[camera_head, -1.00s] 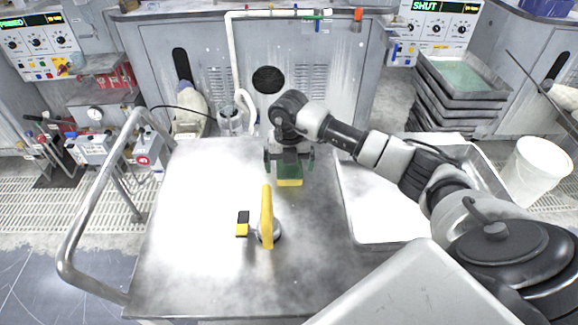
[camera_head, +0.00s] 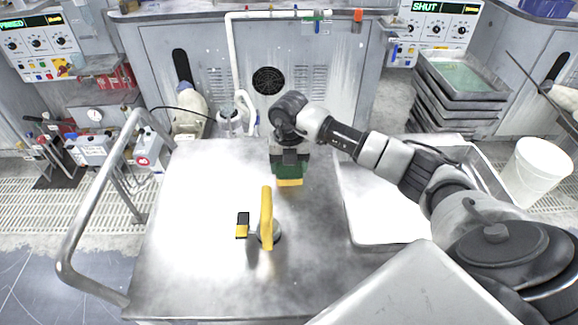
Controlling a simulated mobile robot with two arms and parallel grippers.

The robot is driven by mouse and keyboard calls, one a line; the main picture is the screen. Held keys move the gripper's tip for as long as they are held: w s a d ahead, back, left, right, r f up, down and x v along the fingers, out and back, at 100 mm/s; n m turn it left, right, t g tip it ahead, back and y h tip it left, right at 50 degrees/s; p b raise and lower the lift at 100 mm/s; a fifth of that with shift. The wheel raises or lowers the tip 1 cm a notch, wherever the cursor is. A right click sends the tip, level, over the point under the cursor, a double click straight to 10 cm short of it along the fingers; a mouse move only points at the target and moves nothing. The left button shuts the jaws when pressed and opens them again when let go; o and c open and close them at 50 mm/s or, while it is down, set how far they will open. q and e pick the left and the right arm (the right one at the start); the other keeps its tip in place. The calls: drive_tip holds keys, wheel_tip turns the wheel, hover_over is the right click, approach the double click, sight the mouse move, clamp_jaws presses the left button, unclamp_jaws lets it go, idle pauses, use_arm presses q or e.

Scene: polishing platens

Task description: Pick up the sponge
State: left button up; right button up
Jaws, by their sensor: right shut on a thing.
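The sponge (camera_head: 289,182) is yellow below with a green layer above. It is at the middle of the metal table (camera_head: 200,270), towards the far side. My right gripper (camera_head: 288,168) reaches in from the right and is shut on the sponge from above. The fingers partly hide the green layer. I cannot tell whether the sponge touches the table. My left gripper is not in view.
A yellow-handled tool (camera_head: 266,215) stands in front of the sponge, with a small black and yellow block (camera_head: 242,226) to its left. A shallow tray (camera_head: 375,215) is on the right. A metal rail (camera_head: 75,225) runs along the left. The table's left part is clear.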

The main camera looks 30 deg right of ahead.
drive_tip(key=shift+r, duration=0.5)
wheel_tip(320, 180, up, 3)
drive_tip(key=shift+f, duration=0.1)
drive_tip(key=w+d+r+b, duration=0.1)
drive_tip(key=w+d+r, duration=0.1)
drive_tip(key=d, duration=0.3)
drive_tip(key=w+d+r+b, duration=0.1)
drive_tip(key=w+d+r, duration=0.1)
drive_tip(key=d+r, duration=0.2)
drive_tip(key=shift+w+d+r, duration=0.3)
drive_tip(key=shift+d+r, duration=0.1)
drive_tip(key=shift+d, duration=0.5)
